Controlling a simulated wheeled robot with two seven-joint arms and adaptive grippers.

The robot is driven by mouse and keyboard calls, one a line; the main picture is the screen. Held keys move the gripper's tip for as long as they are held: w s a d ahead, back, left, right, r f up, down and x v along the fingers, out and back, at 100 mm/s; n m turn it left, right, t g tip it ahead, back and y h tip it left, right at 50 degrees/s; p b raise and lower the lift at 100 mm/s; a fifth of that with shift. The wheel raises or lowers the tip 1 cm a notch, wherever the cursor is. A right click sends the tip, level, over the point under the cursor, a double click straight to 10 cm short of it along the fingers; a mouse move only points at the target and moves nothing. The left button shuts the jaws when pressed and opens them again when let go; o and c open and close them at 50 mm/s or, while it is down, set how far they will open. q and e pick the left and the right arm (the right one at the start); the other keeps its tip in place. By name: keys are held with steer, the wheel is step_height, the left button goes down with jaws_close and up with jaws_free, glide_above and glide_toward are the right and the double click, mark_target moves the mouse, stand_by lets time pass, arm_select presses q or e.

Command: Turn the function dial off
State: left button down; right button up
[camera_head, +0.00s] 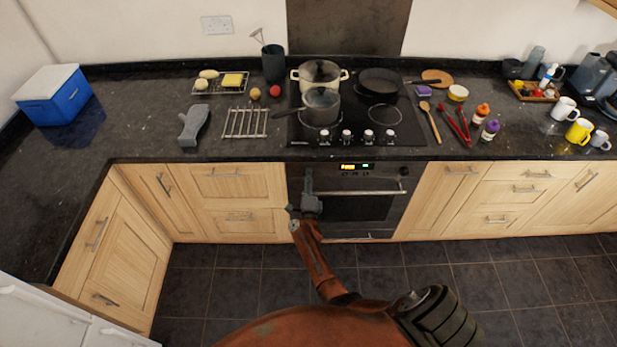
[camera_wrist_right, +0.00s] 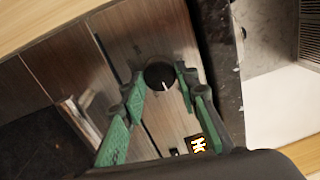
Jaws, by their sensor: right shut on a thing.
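The oven (camera_head: 352,208) is built in under the hob, its door shut and its display lit. In the right wrist view, the function dial (camera_wrist_right: 158,75) is a round dark knob with a short white mark, on the brushed panel. The green fingers of my right gripper (camera_wrist_right: 161,84) are on both sides of the dial, shut on it. In the head view my right gripper (camera_head: 308,180) is at the left end of the oven's control panel and hides the dial there. My left gripper is not in view.
The lit display (camera_wrist_right: 197,146) is close to one finger. The oven handle (camera_head: 360,193) runs below the panel. Above is the black hob (camera_head: 352,112) with pots and a pan. Wooden cupboards (camera_head: 240,186) flank the oven, and the tiled floor (camera_head: 520,270) is clear.

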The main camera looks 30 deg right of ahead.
steer(key=n+p, duration=0.1)
steer(key=n, duration=0.3)
steer(key=shift+a, duration=0.1)
steer(key=n+p, duration=0.1)
steer(key=n, duration=0.3)
steer(key=shift+r+n+y+p, duration=0.1)
steer(key=shift+n+y+p, duration=0.2)
steer(key=shift+n+p, duration=0.1)
steer(key=n+p, duration=0.1)
steer(key=n, duration=0.3)
steer(key=shift+n, duration=0.3)
steer(key=shift+n+y+p, duration=0.3)
steer(key=shift+n+p, duration=0.35)
steer(key=shift+n, duration=1.25)
steer(key=o, duration=1.1)
steer(key=shift+o, duration=0.2)
